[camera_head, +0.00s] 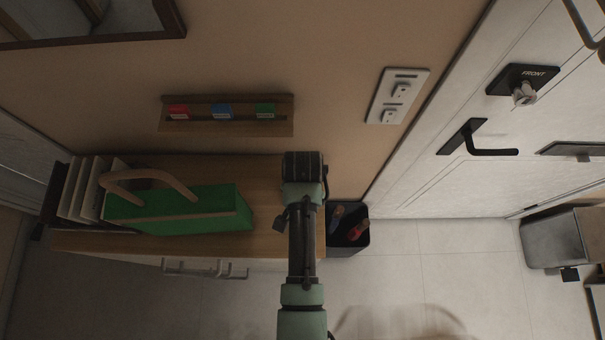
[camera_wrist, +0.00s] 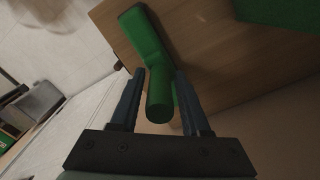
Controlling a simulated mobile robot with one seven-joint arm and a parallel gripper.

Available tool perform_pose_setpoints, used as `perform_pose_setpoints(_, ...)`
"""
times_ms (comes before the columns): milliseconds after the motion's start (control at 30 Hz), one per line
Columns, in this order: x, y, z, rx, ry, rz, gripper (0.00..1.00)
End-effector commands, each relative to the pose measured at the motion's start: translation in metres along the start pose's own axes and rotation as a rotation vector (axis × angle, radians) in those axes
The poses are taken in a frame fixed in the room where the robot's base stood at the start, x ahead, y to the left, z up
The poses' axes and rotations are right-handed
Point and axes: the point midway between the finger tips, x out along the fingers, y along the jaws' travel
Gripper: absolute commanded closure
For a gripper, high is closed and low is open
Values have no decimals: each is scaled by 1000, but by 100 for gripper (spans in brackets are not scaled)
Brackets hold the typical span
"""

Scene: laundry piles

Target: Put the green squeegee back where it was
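In the wrist view, the green squeegee (camera_wrist: 142,38) has its rounded handle between the two blue-grey fingers of my gripper (camera_wrist: 160,78). The squeegee's far part reaches over the edge region of a wooden top. In the head view, my gripper (camera_head: 303,165) is at the right end of the wooden cabinet top (camera_head: 262,185), close to the wall. Its fingers and the squeegee are hidden there behind my wrist.
A green box with a curved handle (camera_head: 180,212) stands on the cabinet, beside upright boards (camera_head: 85,190). A wall shelf (camera_head: 225,125) holds red, blue and green items. A dark bin (camera_head: 349,240) with tools stands right of the cabinet. The door (camera_head: 470,110) is farther right.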

Motion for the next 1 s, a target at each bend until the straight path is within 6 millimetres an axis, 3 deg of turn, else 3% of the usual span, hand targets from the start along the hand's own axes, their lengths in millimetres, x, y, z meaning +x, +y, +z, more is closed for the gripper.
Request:
perform_pose_setpoints(100, 0, 0, 0, 0, 0, 0, 34)
perform_pose_setpoints(467, -5, 0, 0, 0, 1, -1, 34)
perform_pose_setpoints(667, -34, 0, -1, 1, 4, -3, 34)
perform_pose_setpoints(1000, -103, -1, -2, 1, 4, -3, 34)
